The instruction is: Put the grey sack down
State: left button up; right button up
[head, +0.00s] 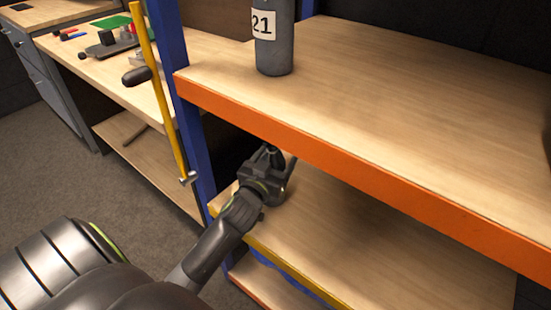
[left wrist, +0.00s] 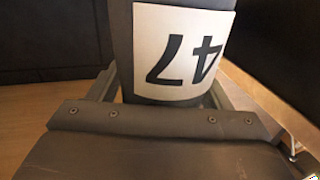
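A grey cylinder-like object with a white label reading 47 (left wrist: 170,50), which I take as the grey sack, fills the upper middle of the left wrist view. The label appears upside down there. My left gripper (left wrist: 165,92) has one finger along each side of it, and both seem to press on it. In the head view my left gripper (head: 275,158) reaches in over the lower shelf (head: 350,235), under the orange beam. The sack is mostly hidden there, and I cannot tell whether it touches the shelf board. My right gripper is not in view.
A grey cylinder labelled 21 (head: 275,40) stands on the upper shelf (head: 400,95). The orange beam (head: 350,175) runs above my left gripper, with a blue post (head: 190,110) to its left. A yellow-handled tool (head: 158,90) hangs beside the post. The visible lower shelf is clear.

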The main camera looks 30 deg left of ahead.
pick_arm(q)
jog(key=shift+o, duration=0.7)
jog(key=shift+r, duration=0.2)
jog(key=s+d, duration=0.2)
jog(key=s, duration=1)
jog(key=shift+p, duration=0.35)
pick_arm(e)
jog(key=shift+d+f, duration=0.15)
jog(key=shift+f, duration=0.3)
pick_arm(q)
jog(key=shift+w+d, duration=0.1)
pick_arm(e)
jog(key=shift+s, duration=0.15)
